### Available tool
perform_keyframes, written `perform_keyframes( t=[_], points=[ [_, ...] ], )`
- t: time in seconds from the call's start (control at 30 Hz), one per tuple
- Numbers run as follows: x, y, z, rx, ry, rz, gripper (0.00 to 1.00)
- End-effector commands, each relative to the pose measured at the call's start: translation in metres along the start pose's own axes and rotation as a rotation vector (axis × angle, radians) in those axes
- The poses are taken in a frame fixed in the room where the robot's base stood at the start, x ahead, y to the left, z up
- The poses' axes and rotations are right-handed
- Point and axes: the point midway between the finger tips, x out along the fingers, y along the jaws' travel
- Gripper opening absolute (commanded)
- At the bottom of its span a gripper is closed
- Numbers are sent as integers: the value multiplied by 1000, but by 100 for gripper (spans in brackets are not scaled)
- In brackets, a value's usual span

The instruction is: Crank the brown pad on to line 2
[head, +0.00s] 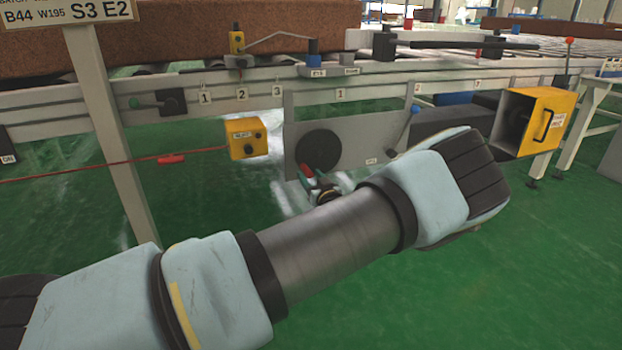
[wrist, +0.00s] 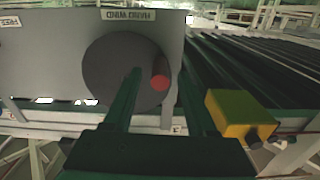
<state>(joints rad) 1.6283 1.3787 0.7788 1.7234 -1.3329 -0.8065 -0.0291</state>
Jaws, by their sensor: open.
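The long brown pad (head: 180,38) lies on the roller bed at the upper left of the head view. Plates numbered 1, 2 (head: 241,93) and 3 sit on the rail below it, and 1, 2 (head: 417,88) and more follow farther right. A dark round crank disc (head: 319,147) is on a grey panel. Its red-ended handle (head: 307,172) also shows in the wrist view (wrist: 160,80), labelled HAND WIND upside down. My gripper (head: 314,178) is open at the disc; in the wrist view the handle appears between its green fingers. Contact is unclear.
A yellow button box (head: 246,138) hangs left of the panel, with a red cord (head: 100,170) beside it. A larger yellow box (head: 532,122) juts out at the right. A white post (head: 110,130) stands at left. Green floor (head: 540,260) is clear at lower right.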

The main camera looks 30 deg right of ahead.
Motion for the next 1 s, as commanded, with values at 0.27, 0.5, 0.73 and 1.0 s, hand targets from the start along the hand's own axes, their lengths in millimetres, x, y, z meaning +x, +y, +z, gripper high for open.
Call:
perform_keyframes(
  t=[0.27, 0.5, 0.73, 1.0],
  points=[
    [0, 0, 0, 0, 0, 0, 46],
    [0, 0, 0, 0, 0, 0, 19],
    [0, 0, 0, 0, 0, 0, 0],
    [-1, 0, 0, 0, 0, 0, 0]
  ],
)
